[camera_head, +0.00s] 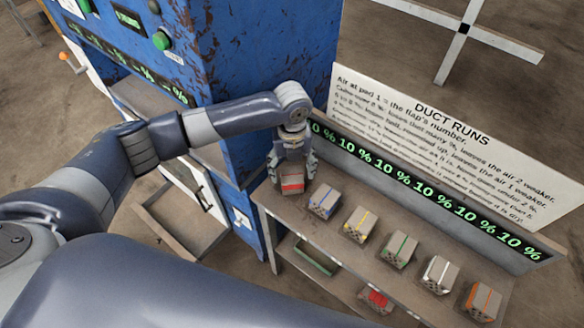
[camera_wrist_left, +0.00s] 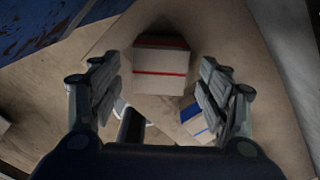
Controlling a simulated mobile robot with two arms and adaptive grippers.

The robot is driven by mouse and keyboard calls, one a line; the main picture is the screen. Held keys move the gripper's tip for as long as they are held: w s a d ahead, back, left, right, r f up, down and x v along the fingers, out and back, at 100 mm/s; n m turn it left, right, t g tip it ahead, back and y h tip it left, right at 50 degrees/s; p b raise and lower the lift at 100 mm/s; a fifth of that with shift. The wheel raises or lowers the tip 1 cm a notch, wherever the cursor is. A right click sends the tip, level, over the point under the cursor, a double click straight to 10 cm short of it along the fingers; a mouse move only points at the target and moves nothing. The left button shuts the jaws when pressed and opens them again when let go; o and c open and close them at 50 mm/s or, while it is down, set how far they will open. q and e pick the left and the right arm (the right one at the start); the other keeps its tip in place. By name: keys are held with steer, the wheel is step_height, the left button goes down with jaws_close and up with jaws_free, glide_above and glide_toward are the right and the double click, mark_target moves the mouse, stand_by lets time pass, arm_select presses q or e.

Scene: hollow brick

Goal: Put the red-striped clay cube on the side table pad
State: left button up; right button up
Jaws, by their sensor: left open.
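The red-striped clay cube (camera_head: 292,184) sits at the left end of the row of cubes on the bench in the head view. It also shows in the left wrist view (camera_wrist_left: 161,64), ahead of the fingertips and between their lines. My left gripper (camera_head: 291,170) is open above and around the cube's upper part in the head view. In the left wrist view its two fingers (camera_wrist_left: 160,88) stand apart with the cube beyond them. Whether the fingers touch the cube cannot be told. My right gripper is not in view. I cannot make out which surface is the side table pad.
Cubes with blue (camera_head: 325,200), yellow (camera_head: 360,225), green (camera_head: 399,250), white (camera_head: 439,274) and orange (camera_head: 481,301) stripes stand in a row to the right. A green-lit display strip (camera_head: 420,186) runs behind them. A blue rusty cabinet (camera_head: 262,50) stands close to my left arm.

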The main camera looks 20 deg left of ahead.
mark_target(292, 175)
arm_select(q)
step_height(292, 175, up, 6)
steer(key=p, duration=0.4)
steer(key=shift+f, duration=0.15)
steer(key=shift+r, duration=1.2)
